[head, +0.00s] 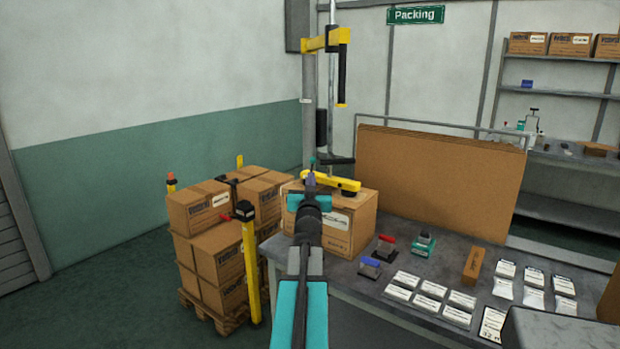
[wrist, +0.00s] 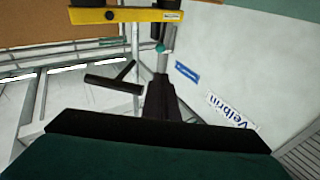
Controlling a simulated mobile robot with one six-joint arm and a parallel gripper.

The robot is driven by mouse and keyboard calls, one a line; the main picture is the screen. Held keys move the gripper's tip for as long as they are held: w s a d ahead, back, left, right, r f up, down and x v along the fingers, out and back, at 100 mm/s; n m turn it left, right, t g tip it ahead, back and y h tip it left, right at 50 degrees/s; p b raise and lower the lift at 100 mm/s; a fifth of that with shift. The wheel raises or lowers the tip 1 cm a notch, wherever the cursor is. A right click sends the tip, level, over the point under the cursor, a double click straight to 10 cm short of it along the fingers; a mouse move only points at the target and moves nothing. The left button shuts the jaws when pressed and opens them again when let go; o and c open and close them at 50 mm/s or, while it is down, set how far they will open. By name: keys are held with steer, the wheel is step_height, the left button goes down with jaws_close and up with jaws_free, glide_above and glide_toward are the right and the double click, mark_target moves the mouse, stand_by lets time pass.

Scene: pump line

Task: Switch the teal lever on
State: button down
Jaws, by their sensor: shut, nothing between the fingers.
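A small teal knob (head: 312,160), likely the end of the teal lever, shows just above the tip of my arm in the head view. It also shows in the wrist view as a small teal ball (wrist: 160,47) beside a grey rod. The rest of the lever is too small or hidden to make out, so I cannot tell its position. My gripper (head: 311,181) is shut and empty, pointing away from me. In the wrist view its dark fingers (wrist: 161,80) end just short of the knob, with a gap in the picture. I cannot tell whether they touch.
A yellow bar (head: 332,183) lies over a carton (head: 352,222) behind my arm. A grey column (head: 309,110) with a yellow arm (head: 326,40) stands behind. Stacked cartons (head: 215,252) and a yellow post (head: 250,270) are left. The packing table (head: 345,277) holds stamps and labels at right.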

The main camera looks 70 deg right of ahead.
steer(key=w+r+m+h+p, duration=0.25)
steer(key=w+m+p, duration=0.4)
steer(key=m, duration=0.35)
steer(key=shift+w+a+f+m+g+y+p, duration=0.1)
steer(key=shift+a+f+m+g+y+p, duration=0.15)
steer(key=shift+f+m+g+p, duration=1.45)
steer(key=shift+w+a+f+m+g+y+p, duration=0.2)
steer(key=shift+m+g, duration=0.65)
steer(key=shift+m, duration=2)
steer(key=shift+s+a+f+m+g+y+p, duration=0.1)
steer(key=shift+a+f+m+g+y+p, duration=0.15)
steer(key=shift+f+m+g+p, duration=1.4)
step_height(320, 180, up, 2)
steer(key=shift+d+m+t+b, duration=0.15)
steer(key=shift+m+t+b, duration=0.25)
steer(key=shift+m+b, duration=0.25)
steer(key=p, duration=0.2)
glide_toward(311, 162)
steer(key=shift+s+d+r+p, duration=0.1)
steer(key=shift+d+r+p, duration=0.1)
steer(key=shift+d+p, duration=0.65)
steer(key=shift+s+d+r+p, duration=0.1)
steer(key=shift+d+r+p, duration=0.2)
steer(key=shift+d, duration=0.95)
steer(key=shift+s+d+r+p, duration=0.15)
steer(key=shift+d+p, duration=0.5)
steer(key=shift+d, duration=0.4)
steer(key=shift+w, duration=0.1)
